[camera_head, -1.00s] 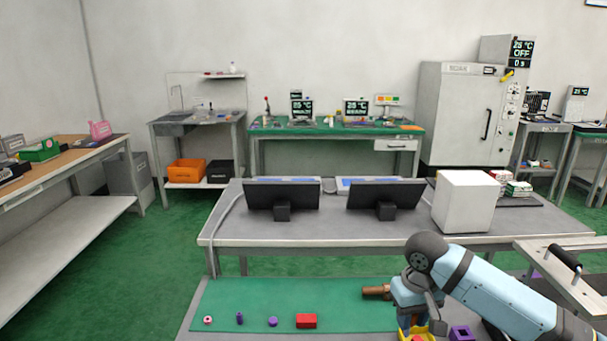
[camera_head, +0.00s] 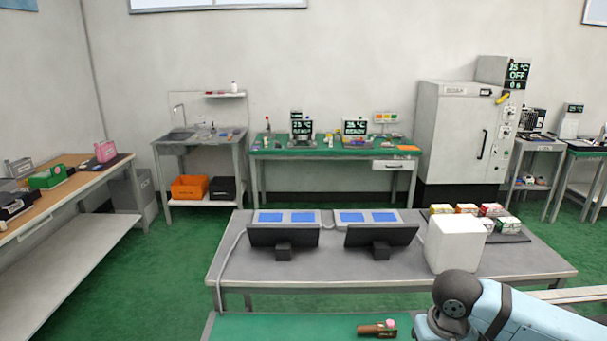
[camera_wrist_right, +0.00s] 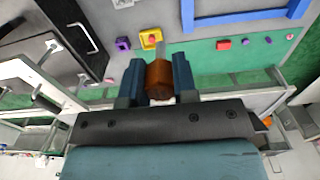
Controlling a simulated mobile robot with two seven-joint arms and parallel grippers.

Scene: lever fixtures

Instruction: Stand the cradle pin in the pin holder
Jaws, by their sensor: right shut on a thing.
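My right gripper (camera_wrist_right: 160,82) is shut on a brown cylindrical piece (camera_wrist_right: 158,78), apparently the cradle pin, which sits between the two blue fingers in the right wrist view. In the head view a brown piece with a pinkish end (camera_head: 378,329) shows beside my right wrist, at the bottom edge. The fingertips are out of the head view. In the right wrist view a yellow fixture (camera_wrist_right: 151,38) and a purple block (camera_wrist_right: 122,43) lie beyond the fingers. I cannot tell which of these is the pin holder. My left gripper is not in view.
Small red (camera_wrist_right: 224,44) and purple pieces lie along the green mat (camera_head: 290,325). Behind it, a grey table (camera_head: 330,265) carries two dark-backed panels and a white box (camera_head: 455,244).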

